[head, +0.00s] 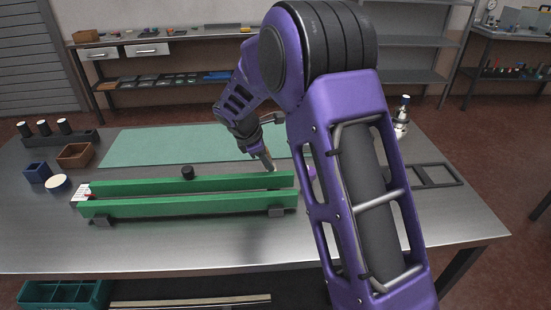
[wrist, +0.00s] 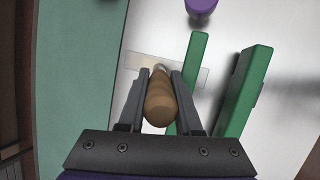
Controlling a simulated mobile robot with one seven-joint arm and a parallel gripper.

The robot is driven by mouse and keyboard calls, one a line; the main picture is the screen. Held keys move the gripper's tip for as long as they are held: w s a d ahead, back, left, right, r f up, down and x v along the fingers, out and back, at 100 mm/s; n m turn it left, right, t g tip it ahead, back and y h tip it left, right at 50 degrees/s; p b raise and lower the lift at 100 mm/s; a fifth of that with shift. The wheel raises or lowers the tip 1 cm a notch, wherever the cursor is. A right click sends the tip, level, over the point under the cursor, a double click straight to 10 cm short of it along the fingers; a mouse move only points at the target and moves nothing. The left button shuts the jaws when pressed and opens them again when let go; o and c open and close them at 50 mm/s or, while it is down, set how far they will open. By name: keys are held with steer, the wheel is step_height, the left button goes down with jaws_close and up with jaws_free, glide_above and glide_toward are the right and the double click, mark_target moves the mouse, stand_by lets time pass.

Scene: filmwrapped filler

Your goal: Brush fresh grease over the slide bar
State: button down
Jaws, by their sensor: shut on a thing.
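Two long green rails (head: 190,204) lie side by side on the steel table, with a narrow gap between them; I cannot tell which part is the slide bar. Their right ends also show in the wrist view (wrist: 245,90). My gripper (head: 264,158) is at the right end of the far rail. In the wrist view my gripper (wrist: 160,78) is shut on a rounded wooden handle (wrist: 160,103), likely the brush's. The brush's working end is hidden beyond the handle. A pale, see-through strip (wrist: 140,62) shows beneath it. Grease cannot be made out.
A teal mat (head: 150,146) lies behind the rails. A black knob (head: 188,172) stands by the far rail. A cream round dish (head: 56,183), blue box (head: 38,172) and brown box (head: 75,155) are at left. A black frame (head: 436,176) lies at right. The table's front is clear.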

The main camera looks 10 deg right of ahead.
steer(key=shift+s+a+f, duration=0.2)
steer(key=shift+a, duration=0.3)
steer(key=shift+s+a+f, duration=0.15)
steer(key=shift+s+a, duration=0.05)
steer(key=shift+a, duration=0.3)
steer(key=shift+r, duration=0.1)
steer(key=shift+w+a+r, duration=0.1)
steer(key=shift+r, duration=0.5)
steer(key=shift+d+r+p, duration=0.2)
steer(key=shift+r+p, duration=0.25)
steer(key=shift+r, duration=2.1)
steer(key=shift+w, duration=0.1)
steer(key=shift+r, duration=1.55)
